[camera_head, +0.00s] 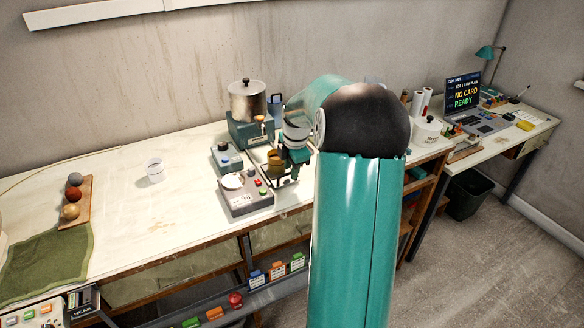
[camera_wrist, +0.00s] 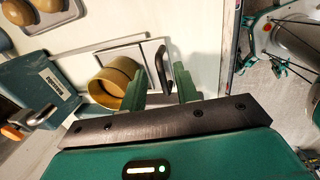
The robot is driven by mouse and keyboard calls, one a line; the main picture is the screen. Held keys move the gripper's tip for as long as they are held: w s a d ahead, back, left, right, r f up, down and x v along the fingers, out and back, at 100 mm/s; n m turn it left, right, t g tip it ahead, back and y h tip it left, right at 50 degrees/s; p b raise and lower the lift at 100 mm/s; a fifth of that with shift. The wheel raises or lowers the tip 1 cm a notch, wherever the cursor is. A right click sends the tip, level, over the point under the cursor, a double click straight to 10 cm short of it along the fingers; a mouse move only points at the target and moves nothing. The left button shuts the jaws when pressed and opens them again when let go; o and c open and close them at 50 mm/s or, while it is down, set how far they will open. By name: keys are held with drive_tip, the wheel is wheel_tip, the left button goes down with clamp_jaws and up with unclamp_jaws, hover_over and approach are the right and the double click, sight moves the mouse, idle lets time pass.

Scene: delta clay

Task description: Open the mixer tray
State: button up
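My gripper (camera_head: 284,170) is over the bench beside the mixer, a teal base with a steel pot (camera_head: 246,103). In the wrist view its two green fingers (camera_wrist: 159,72) are apart. A black curved handle (camera_wrist: 160,65) shows between them in the picture; I cannot tell whether it lies at fingertip depth. The handle is beside a pale, thin-framed panel (camera_wrist: 124,53), which may be the mixer tray. An ochre cup (camera_wrist: 113,82) sits on it, close left of the left finger; it also shows in the head view (camera_head: 275,162). My arm hides part of this area.
A scale with a white pan (camera_head: 241,190) and a small teal device (camera_head: 226,158) stand left of my gripper. A white cup (camera_head: 155,170) stands farther left, with clear bench around it. In the wrist view a teal box (camera_wrist: 38,88) is at left and the bench edge at right.

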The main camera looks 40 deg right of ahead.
wheel_tip(320, 180, up, 14)
drive_tip(key=s, duration=0.2)
drive_tip(key=shift+s+a+f, duration=0.25)
drive_tip(key=shift+a, duration=0.15)
idle(0.4)
drive_tip(key=s+a+r+m+t+h, duration=0.1)
drive_tip(key=s+a+r+m, duration=0.15)
drive_tip(key=a, duration=0.75)
drive_tip(key=s+a+r+m, duration=0.15)
drive_tip(key=a+m, duration=0.25)
drive_tip(key=a, duration=0.6)
drive_tip(key=s+a+f+m+t+y, duration=0.1)
drive_tip(key=s+a+f+m, duration=0.3)
drive_tip(key=s+a+m, duration=0.4)
drive_tip(key=s+a+t, duration=0.1)
drive_tip(key=s+a, duration=0.4)
drive_tip(key=a, duration=0.2)
drive_tip(key=shift+s+a+f+y, duration=0.2)
drive_tip(key=shift+a+y, duration=0.05)
drive_tip(key=shift+y, duration=0.05)
